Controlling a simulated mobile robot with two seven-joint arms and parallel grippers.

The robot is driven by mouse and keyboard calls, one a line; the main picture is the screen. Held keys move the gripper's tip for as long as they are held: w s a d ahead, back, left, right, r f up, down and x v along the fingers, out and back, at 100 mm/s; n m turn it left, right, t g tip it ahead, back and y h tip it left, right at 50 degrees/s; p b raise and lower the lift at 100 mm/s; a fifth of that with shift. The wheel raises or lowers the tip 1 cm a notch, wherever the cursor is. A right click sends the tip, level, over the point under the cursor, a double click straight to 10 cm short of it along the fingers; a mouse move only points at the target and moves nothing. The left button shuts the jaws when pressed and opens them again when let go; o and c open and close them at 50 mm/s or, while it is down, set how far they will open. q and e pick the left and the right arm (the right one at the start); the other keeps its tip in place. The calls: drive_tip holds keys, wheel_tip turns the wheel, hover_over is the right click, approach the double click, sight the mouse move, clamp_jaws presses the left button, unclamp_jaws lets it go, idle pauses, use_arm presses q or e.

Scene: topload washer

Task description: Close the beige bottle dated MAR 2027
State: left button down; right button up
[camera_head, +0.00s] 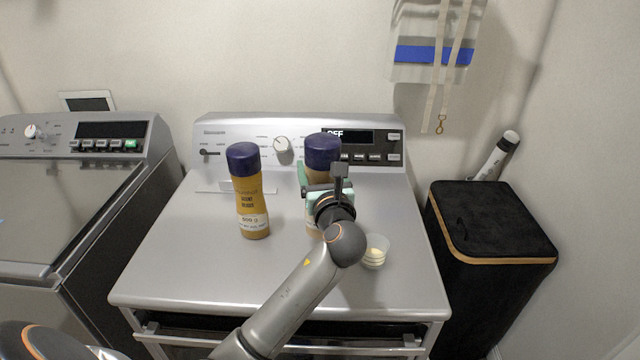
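Two bottles with dark purple caps stand upright on the silver washer top. The left bottle (251,205) is ochre-brown, with a label reading 500 g. The right bottle (320,173) looks more beige-brown, and most of its body is hidden behind my arm and gripper. Its purple cap (322,148) sits on top; I cannot tell how firmly. No date is legible on either bottle. My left gripper (326,188) is in front of the right bottle, below its cap. My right gripper is not in view.
A small clear cup (374,256) with pale contents stands right of my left wrist. The washer's control panel (235,144) rises behind the bottles. A black hamper (491,222) stands right of the washer, another appliance (60,190) left. The washer top's left front is clear.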

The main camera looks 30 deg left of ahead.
use_arm(q)
drive_tip(key=shift+r, duration=0.15)
drive_tip(key=shift+w+a+f, duration=0.1)
drive_tip(key=shift+w+f, duration=0.05)
drive_tip(key=shift+f, duration=0.8)
drive_tip(key=shift+w+a+f, duration=0.1)
drive_tip(key=shift+f, duration=0.9)
unclamp_jaws()
drive_tip(key=shift+f, duration=0.2)
drive_tip(key=b+v, duration=0.1)
drive_tip(key=v, duration=1.1)
drive_tip(key=shift+r, duration=0.2)
drive_tip(key=shift+d, duration=0.2)
